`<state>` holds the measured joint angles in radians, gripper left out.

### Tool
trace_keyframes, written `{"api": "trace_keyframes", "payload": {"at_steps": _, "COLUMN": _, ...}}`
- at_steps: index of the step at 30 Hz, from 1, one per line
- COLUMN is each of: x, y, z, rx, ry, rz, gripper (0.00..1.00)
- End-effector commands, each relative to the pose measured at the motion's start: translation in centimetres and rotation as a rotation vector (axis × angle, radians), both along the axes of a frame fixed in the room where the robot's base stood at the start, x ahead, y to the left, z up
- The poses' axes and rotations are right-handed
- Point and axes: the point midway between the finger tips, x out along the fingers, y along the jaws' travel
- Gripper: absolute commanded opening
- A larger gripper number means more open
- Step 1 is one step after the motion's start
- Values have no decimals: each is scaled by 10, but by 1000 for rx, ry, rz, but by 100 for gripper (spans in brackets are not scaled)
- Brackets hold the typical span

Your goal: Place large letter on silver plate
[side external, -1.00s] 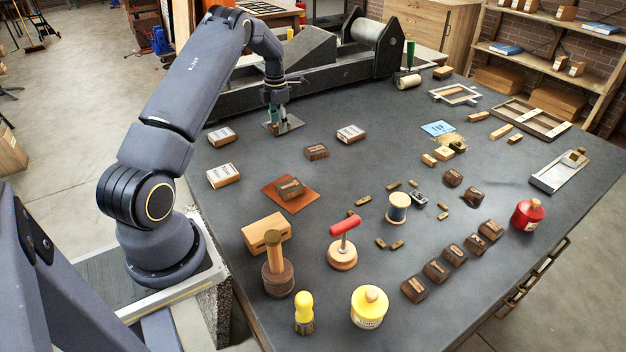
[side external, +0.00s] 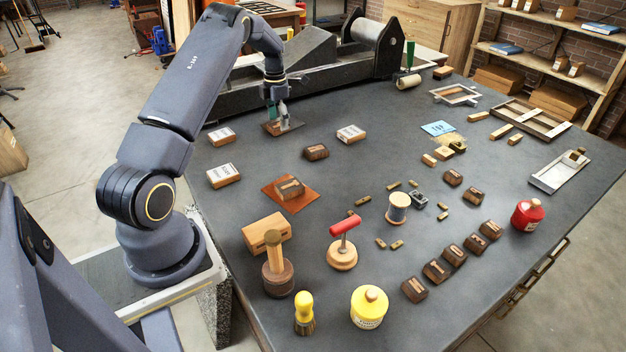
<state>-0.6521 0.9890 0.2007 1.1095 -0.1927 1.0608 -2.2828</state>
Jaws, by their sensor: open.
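My gripper (side external: 277,122) is open and points down, low over the silver plate (side external: 292,126), a small flat grey plate at the back left of the table. A brown patch shows on the plate by the fingertips; it may be a wooden letter block, but the fingers partly hide it and I cannot tell. A dark wooden letter block (side external: 290,188) lies on a reddish-brown square mat (side external: 272,199). Which block is the large letter is not clear.
White-topped blocks (side external: 351,133) stand around the plate. A grey press (side external: 300,60) runs behind it. A red-handled tool (side external: 342,245), a yellow jar (side external: 369,307), a red jar (side external: 528,214) and several letter blocks (side external: 437,271) fill the front and right.

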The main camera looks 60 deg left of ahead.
Motion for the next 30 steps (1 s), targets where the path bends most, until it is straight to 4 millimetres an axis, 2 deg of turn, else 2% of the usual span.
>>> {"api": "trace_keyframes", "payload": {"at_steps": 9, "x": 1, "y": 0, "z": 72, "rx": 4, "ry": -3, "rz": -1, "gripper": 71}}
{"api": "trace_keyframes", "payload": {"at_steps": 12, "x": 1, "y": 0, "z": 89, "rx": 2, "ry": -3, "rz": -1, "gripper": 71}}
{"api": "trace_keyframes", "payload": {"at_steps": 17, "x": 1, "y": -1, "z": 107, "rx": 2, "ry": -3, "rz": -5, "gripper": 71}}
{"api": "trace_keyframes", "payload": {"at_steps": 20, "x": 3, "y": -13, "z": 124, "rx": 7, "ry": -19, "rz": -80, "gripper": 71}}
{"api": "trace_keyframes", "payload": {"at_steps": 23, "x": 7, "y": -47, "z": 157, "rx": 23, "ry": -59, "rz": -294, "gripper": 71}}
{"api": "trace_keyframes", "payload": {"at_steps": 26, "x": 4, "y": -103, "z": 199, "rx": 59, "ry": -111, "rz": -641, "gripper": 71}}
{"api": "trace_keyframes", "payload": {"at_steps": 27, "x": -1, "y": -129, "z": 215, "rx": 82, "ry": -133, "rz": -804, "gripper": 71}}
{"api": "trace_keyframes", "payload": {"at_steps": 29, "x": -13, "y": -167, "z": 235, "rx": 122, "ry": -161, "rz": -1052, "gripper": 71}}
{"api": "trace_keyframes", "payload": {"at_steps": 30, "x": -23, "y": -193, "z": 245, "rx": 152, "ry": -176, "rz": -1219, "gripper": 71}}
